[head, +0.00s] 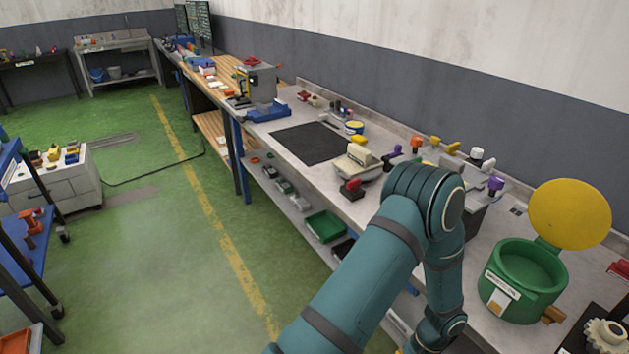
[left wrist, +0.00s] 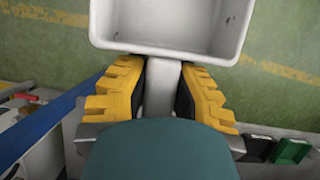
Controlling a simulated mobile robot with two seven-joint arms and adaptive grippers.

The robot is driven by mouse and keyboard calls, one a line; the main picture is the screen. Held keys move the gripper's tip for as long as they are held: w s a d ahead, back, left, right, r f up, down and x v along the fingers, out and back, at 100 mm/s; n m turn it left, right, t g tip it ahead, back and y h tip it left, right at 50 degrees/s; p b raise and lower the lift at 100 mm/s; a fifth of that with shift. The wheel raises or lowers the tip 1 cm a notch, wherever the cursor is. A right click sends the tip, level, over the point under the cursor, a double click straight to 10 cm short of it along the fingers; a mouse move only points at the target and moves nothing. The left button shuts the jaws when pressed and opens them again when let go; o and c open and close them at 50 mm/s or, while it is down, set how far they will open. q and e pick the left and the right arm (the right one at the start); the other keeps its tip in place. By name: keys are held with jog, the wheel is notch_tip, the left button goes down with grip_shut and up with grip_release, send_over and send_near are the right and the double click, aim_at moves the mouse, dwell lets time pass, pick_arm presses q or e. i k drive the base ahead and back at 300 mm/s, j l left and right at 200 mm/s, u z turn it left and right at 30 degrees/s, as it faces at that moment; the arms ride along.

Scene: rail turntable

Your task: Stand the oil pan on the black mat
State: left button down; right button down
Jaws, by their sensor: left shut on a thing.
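The oil pan (left wrist: 168,40), a pale grey open rectangular tray with a handle, shows at the top of the left wrist view, partly cut off. My left gripper (left wrist: 163,82) has yellow ridged fingers shut on the pan's handle. Green floor with a yellow line shows beyond the pan. The black mat (head: 310,144) lies flat and bare on the long workbench in the head view. One teal arm of mine fills the lower middle of that view; its gripper and the pan are hidden there. My right gripper is not in view.
Behind the mat stand a grey machine on a blue base (head: 262,90) and a blue-yellow tin (head: 354,128). A cream device (head: 357,158) sits at the mat's near right. A green bin with a yellow lid (head: 525,275) is at right. Open floor (head: 170,240) lies left of the bench.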

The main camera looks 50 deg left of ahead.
aim_at(313, 140)
jog(key=j, duration=0.6)
jog(key=j+z, duration=0.15)
jog(key=j, duration=1.1)
jog(key=j+z, duration=0.15)
jog(key=j, duration=0.45)
jog(key=k+j, duration=0.1)
jog(key=j, duration=0.55)
jog(key=j+z, duration=0.15)
jog(key=j, duration=0.45)
jog(key=k+j, duration=0.15)
jog(key=j, duration=0.45)
jog(key=j+z, duration=0.15)
jog(key=j, duration=0.45)
jog(key=k, duration=0.05)
